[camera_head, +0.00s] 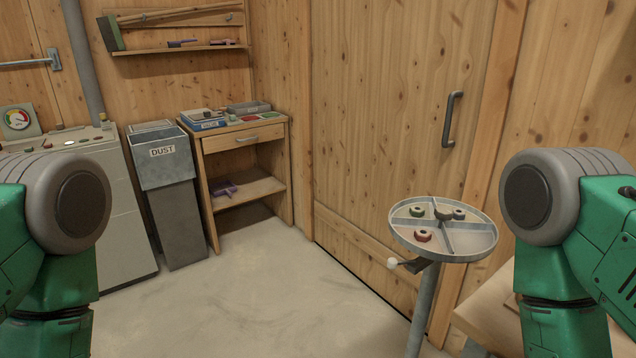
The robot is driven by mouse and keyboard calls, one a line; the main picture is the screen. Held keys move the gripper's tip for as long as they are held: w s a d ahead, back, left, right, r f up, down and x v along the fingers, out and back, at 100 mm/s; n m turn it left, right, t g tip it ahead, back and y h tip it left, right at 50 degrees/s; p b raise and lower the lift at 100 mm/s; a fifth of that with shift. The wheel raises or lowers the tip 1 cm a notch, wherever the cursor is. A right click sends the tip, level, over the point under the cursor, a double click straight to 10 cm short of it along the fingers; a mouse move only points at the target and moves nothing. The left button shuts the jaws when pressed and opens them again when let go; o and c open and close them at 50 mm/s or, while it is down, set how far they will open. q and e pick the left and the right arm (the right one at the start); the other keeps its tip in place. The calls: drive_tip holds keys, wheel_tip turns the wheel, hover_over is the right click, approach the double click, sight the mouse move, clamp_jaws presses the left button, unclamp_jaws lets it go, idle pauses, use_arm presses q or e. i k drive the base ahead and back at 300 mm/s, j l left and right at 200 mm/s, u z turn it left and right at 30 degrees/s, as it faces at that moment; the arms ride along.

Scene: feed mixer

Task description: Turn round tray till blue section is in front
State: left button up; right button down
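The round tray (472,240) is grey metal, with a raised rim and crossing dividers that split it into sections. It sits on a grey post (424,305) at the right, in front of the wooden door. A green ring-like part (416,211), a red ring-like part (422,236) and other small dark parts lie in it. The front-right section looks empty. I cannot make out a blue section. A lever with a white knob (392,263) sticks out under the tray's left side. Only upper parts of my two arms show, left and right; neither gripper is in view.
A wooden door (390,110) with a dark handle (452,118) stands behind the tray. A dust bin (168,190), a small cabinet (243,143) and a grey machine (100,200) line the left. A wooden surface (490,312) is at lower right. The middle floor is clear.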

sight(472, 238)
drive_tip(key=i+z, duration=0.15)
drive_tip(key=z, duration=0.8)
